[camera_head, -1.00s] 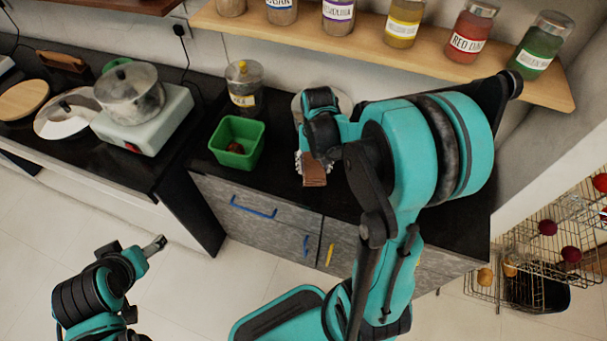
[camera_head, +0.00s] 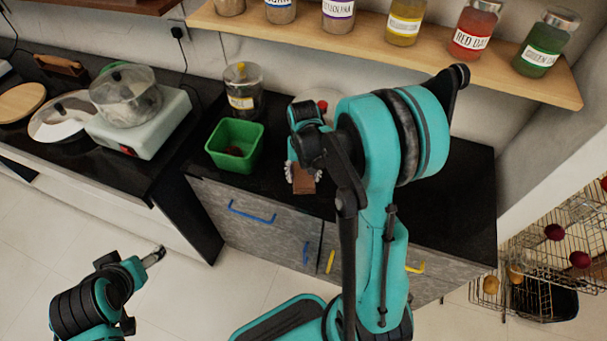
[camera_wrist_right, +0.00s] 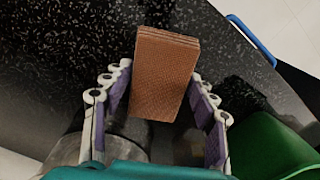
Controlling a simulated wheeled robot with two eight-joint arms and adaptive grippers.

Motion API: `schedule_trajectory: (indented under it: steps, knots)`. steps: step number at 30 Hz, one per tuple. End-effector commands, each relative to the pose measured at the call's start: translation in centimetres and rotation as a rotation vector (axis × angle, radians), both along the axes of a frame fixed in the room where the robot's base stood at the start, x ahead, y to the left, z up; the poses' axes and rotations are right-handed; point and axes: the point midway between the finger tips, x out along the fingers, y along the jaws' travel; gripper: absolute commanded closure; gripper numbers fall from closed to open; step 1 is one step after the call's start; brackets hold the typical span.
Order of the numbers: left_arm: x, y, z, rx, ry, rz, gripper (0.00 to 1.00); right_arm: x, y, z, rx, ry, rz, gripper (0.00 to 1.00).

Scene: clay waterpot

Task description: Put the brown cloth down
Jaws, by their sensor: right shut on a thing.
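The brown cloth (camera_wrist_right: 163,75) is a folded, layered block with a woven texture. It shows between the fingers of my right gripper (camera_wrist_right: 160,110) in the right wrist view, over the black counter. In the head view the cloth (camera_head: 303,181) hangs below my right gripper (camera_head: 304,172), near the counter's front edge. The right gripper is shut on it. Whether the cloth touches the counter I cannot tell. My left gripper (camera_head: 154,256) is low at the left, over the floor, away from the counter. Its fingers are too small to tell open or shut.
A green bin (camera_head: 235,145) with something dark inside stands left of the right gripper. A lidded jar (camera_head: 243,90) is behind it. A white plate or lid is partly hidden behind the gripper. The black counter (camera_head: 455,210) is bare to the right. A shelf (camera_head: 390,52) with jars hangs above.

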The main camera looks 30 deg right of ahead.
Motion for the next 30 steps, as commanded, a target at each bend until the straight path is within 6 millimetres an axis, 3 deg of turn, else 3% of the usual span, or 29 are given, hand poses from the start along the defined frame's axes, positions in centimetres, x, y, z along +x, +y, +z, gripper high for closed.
schedule_trajectory:
  steps: [1,3,15,30]
  knots:
    - [0.0,0.0,-0.2,0.000,0.000,0.000,0.23,0.0,0.0,-0.2,0.000,0.000,0.000,0.37]
    - [0.0,0.0,-0.1,0.000,0.000,0.000,0.23,0.0,0.0,-0.1,0.000,0.000,0.000,0.22]
    - [0.0,0.0,0.5,0.000,0.000,0.000,0.23,0.0,0.0,0.5,0.000,0.000,0.000,0.22]
    - [0.0,0.0,4.3,0.000,0.000,0.000,0.23,0.0,0.0,10.5,0.000,0.000,0.000,0.22]
